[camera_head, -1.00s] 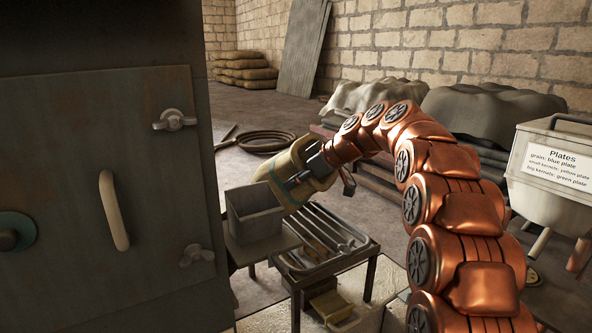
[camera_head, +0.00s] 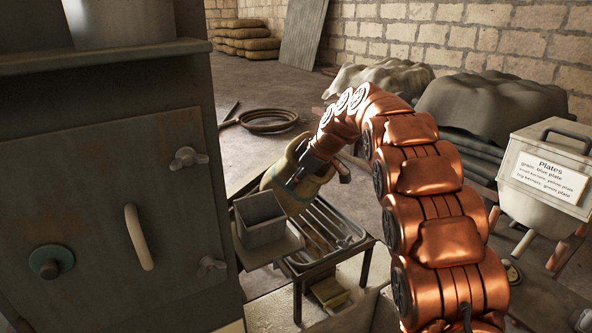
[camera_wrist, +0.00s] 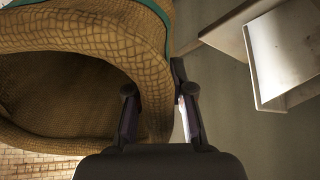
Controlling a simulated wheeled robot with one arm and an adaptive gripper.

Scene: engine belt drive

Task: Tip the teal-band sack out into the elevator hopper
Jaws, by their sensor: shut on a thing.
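The tan sack (camera_head: 279,185) with a teal band is held in the air just behind and to the right of a grey open-topped square box (camera_head: 263,222), probably the hopper. My gripper (camera_head: 300,165) is shut on the sack. In the wrist view the sack (camera_wrist: 70,42) fills the left side, its wide mouth open towards the camera, and its rim runs between the fingers of my gripper (camera_wrist: 158,108). The inside looks dark; I cannot tell how full it is. A pale box-like edge (camera_wrist: 285,50) shows at upper right, apart from the sack.
A low stand with a metal tray (camera_head: 335,232) is beside the box. A grey cabinet (camera_head: 110,190) with a handle stands close on the left. A coiled hose (camera_head: 268,121) lies on open floor behind. A labelled plates bin (camera_head: 545,185) stands at right.

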